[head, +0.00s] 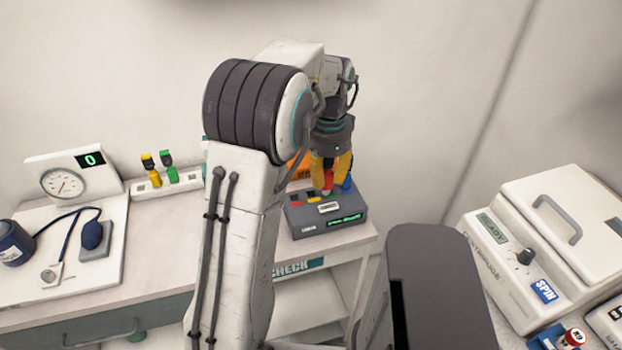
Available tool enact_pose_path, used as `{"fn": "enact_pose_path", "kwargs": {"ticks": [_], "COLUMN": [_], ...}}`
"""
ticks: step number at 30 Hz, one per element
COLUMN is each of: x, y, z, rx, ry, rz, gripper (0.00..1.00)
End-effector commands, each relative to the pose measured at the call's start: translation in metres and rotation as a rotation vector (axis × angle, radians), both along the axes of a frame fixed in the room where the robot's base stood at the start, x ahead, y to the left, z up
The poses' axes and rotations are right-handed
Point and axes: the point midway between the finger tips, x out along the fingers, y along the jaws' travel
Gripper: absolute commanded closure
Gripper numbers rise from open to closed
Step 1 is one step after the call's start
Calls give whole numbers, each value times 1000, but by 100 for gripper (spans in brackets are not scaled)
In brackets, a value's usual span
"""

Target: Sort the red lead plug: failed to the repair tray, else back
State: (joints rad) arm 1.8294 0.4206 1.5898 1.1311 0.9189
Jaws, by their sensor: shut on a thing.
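My gripper (329,180) is at the end of my arm, with yellow fingers pointing down over a grey tester box (304,219). It is shut on the red lead plug (327,181), of which only a small red part shows between the fingers. The plug is at the top of the box; whether it is seated in it or just above it I cannot tell. The box has a lit green display (346,220), too small to read. An orange tray (301,168) behind my arm is mostly hidden. A white rack (184,184) at left holds a yellow plug (155,179) and a green plug (172,175).
A pressure gauge unit (66,181) with a cuff and bulb stands on the left bench. A centrifuge (531,285) stands at right, with a red-capped tube (573,338) near it. The box sits on a shelf unit marked CHECK (290,269).

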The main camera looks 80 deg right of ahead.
Motion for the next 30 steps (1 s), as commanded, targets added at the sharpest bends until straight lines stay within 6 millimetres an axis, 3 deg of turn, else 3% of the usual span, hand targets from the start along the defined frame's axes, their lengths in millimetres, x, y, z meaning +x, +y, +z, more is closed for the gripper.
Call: {"fn": "enact_pose_path", "kwargs": {"ticks": [9,30], "x": [-18,-20], "y": [10,11], "z": [17,48], "rx": [-1,0], "ry": [1,0], "rz": [1,1], "gripper": [100,100]}}
